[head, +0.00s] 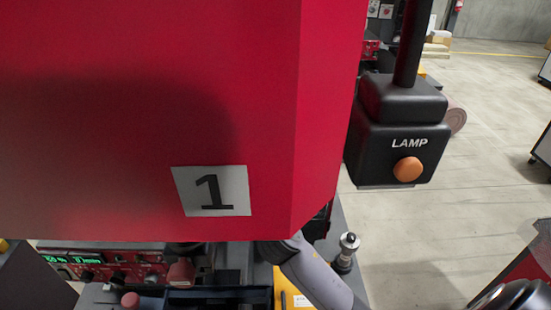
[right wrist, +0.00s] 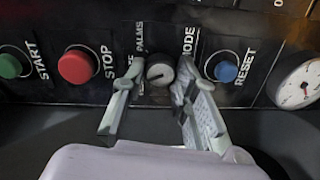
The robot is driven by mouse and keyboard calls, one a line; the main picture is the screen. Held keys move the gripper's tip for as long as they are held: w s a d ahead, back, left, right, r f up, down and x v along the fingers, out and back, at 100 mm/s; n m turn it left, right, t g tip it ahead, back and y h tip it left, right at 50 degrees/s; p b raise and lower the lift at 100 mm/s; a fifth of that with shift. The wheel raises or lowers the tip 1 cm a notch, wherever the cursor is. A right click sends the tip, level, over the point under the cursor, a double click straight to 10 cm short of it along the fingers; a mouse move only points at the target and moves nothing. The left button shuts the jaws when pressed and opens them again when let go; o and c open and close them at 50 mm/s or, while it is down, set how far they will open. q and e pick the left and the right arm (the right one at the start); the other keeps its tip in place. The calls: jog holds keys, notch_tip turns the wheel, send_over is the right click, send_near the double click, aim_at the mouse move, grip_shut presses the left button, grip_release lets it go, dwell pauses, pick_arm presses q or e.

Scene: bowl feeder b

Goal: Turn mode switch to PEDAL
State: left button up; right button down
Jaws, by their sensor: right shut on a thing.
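The mode switch (right wrist: 159,74) is a small round grey knob on a dark panel, between the labels PALMS and MODE. Its pointer direction is hard to read, and the lettering beneath PALMS is partly hidden by a finger. My right gripper (right wrist: 158,80) is shut on the knob, one finger on each side of it. In the head view one of my grey arm links reaches under the red housing, and the right gripper and knob are hidden there. My left gripper is not in view.
A red STOP button (right wrist: 78,66) and a green START button (right wrist: 12,64) sit left of the knob. A blue RESET button (right wrist: 225,71) and a gauge (right wrist: 299,85) sit right. The red housing (head: 150,100) and black LAMP box (head: 398,140) hang in front of the head camera.

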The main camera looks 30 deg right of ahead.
jog(key=shift+n, duration=1.8)
jog(key=shift+f, duration=0.1)
jog(key=c, duration=1.2)
grip_release()
jog(key=shift+a, duration=0.1)
jog(key=shift+c, duration=0.2)
jog(key=v, duration=1.2)
jog(key=shift+a, duration=0.1)
